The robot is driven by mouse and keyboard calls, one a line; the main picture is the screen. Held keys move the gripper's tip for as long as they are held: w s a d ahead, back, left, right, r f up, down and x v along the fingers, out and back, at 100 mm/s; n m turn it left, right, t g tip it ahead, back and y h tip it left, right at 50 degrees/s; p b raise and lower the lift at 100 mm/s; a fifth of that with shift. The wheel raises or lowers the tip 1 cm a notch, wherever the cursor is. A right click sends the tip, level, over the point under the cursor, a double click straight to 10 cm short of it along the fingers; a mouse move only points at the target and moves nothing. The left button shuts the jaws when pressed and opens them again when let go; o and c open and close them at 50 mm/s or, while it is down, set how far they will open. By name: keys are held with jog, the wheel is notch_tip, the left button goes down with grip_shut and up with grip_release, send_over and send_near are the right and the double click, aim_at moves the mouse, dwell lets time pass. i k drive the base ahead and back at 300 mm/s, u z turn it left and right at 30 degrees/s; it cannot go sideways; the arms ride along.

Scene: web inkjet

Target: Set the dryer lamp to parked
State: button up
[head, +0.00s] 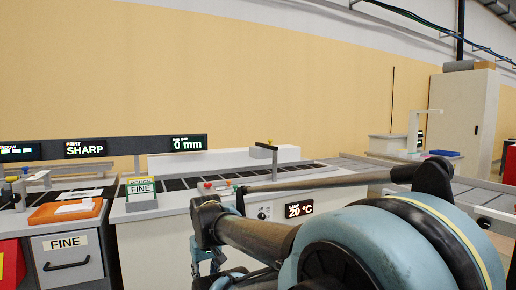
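A small dark display reading LAMP, 20 °C (299,209) sits on the white front of the central machine, partly edged by my arm. A round knob (263,212) is on the panel just left of it. The lamp itself and a parked marking cannot be made out. My arm crosses the lower right and covers much of the machine's front. Its far end drops out at the bottom edge, left of the display, and no fingertips show.
A dark bar carries displays reading SHARP (86,148) and 0 mm (188,143). An orange tray (66,211) tops a FINE drawer (75,262) at left. A tall cabinet (461,125) stands behind right.

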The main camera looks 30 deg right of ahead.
aim_at(261, 150)
jog(key=z, duration=0.45)
jog(key=i, duration=1)
jog(key=u, duration=0.45)
jog(key=k, duration=1.1)
jog(key=z, duration=0.65)
jog(key=i, duration=0.15)
jog(key=u, duration=0.05)
